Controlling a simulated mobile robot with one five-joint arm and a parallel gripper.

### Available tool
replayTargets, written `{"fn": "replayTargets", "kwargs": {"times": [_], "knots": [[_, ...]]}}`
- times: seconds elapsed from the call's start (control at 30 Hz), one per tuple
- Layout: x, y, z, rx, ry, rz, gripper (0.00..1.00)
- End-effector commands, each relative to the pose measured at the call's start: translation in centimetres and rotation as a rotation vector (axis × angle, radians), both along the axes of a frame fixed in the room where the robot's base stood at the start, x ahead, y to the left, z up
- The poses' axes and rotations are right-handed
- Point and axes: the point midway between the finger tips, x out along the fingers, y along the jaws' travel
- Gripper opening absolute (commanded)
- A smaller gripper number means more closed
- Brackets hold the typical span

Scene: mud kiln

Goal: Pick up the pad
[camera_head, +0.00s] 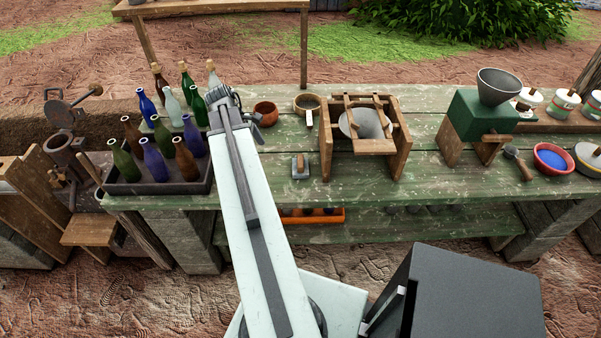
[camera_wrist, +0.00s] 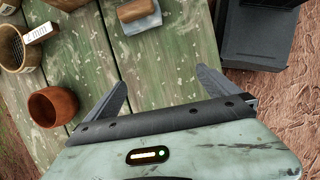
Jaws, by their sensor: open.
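The pad (camera_head: 300,169) is a small grey block with a brown wooden handle on top. It lies on the green plank table (camera_head: 265,185), near the front edge and left of a wooden frame. In the wrist view the pad (camera_wrist: 139,19) is at the top, partly cut off by the picture edge. My gripper (camera_wrist: 162,90) is open, with its two fingers apart and nothing between them. The pad is beyond the fingertips and not touched. In the head view my gripper (camera_head: 223,98) is left of the pad and farther back, largely hidden by its own arm.
A brown bowl (camera_head: 266,113) and a sieve (camera_head: 308,104) stand behind the pad. The wooden frame (camera_head: 326,150) holds a round pan. A dark tray (camera_head: 160,187) of several bottles is left of my arm. The table right around the pad is clear.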

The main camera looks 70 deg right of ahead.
Motion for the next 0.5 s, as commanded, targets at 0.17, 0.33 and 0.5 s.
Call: {"fn": "replayTargets", "kwargs": {"times": [0.17, 0.33, 0.5], "knots": [[-8.3, -5.2, -1.0, 0.038, 0.078, 0.033, 1.0], [-10.0, -5.9, -0.9, 0.049, 0.093, 0.048, 1.0], [-10.4, -6.1, -2.6, 0.049, 0.093, 0.047, 1.0]]}}
